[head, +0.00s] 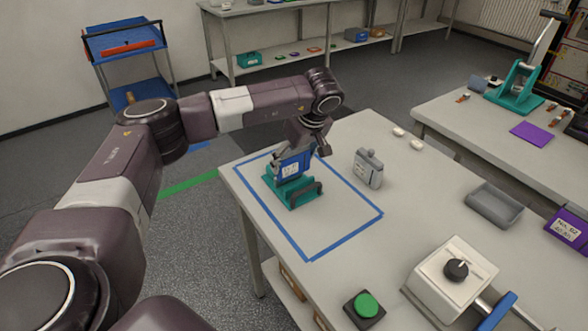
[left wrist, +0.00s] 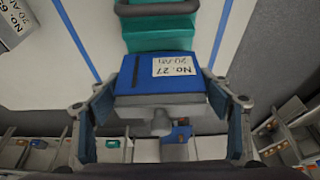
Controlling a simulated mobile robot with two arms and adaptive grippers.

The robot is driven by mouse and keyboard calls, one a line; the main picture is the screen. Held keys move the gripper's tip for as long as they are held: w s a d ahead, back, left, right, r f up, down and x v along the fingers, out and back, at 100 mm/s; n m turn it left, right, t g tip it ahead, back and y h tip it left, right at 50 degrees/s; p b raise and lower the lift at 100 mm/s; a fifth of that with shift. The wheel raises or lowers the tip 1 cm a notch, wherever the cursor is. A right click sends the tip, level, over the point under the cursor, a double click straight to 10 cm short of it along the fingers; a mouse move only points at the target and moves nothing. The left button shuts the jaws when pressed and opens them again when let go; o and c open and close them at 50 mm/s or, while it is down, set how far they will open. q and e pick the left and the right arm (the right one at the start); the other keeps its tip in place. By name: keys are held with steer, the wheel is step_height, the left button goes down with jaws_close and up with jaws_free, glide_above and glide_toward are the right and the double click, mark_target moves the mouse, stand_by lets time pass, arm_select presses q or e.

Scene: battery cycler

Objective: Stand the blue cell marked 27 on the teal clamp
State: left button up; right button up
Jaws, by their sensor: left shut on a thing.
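My right gripper is not in view.
A grey cell (head: 368,170) stands right of the clamp, outside the blue tape outline (head: 345,240). A grey tray (head: 494,205), a white box with a black knob (head: 450,277) and a green button (head: 366,305) are farther right and nearer. The taped area before the clamp is clear.

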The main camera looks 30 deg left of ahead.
mark_target(296, 169)
arm_select(q)
steer(key=shift+f, duration=0.45)
step_height(296, 169, down, 4)
steer(key=shift+r+p, duration=0.25)
steer(key=shift+p, duration=0.2)
steer(key=shift+f, duration=0.1)
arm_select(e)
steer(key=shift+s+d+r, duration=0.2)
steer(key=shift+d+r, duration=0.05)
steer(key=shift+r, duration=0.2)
arm_select(q)
steer(key=shift+f, duration=0.15)
steer(key=o, duration=1.5)
steer(key=shift+c, duration=0.2)
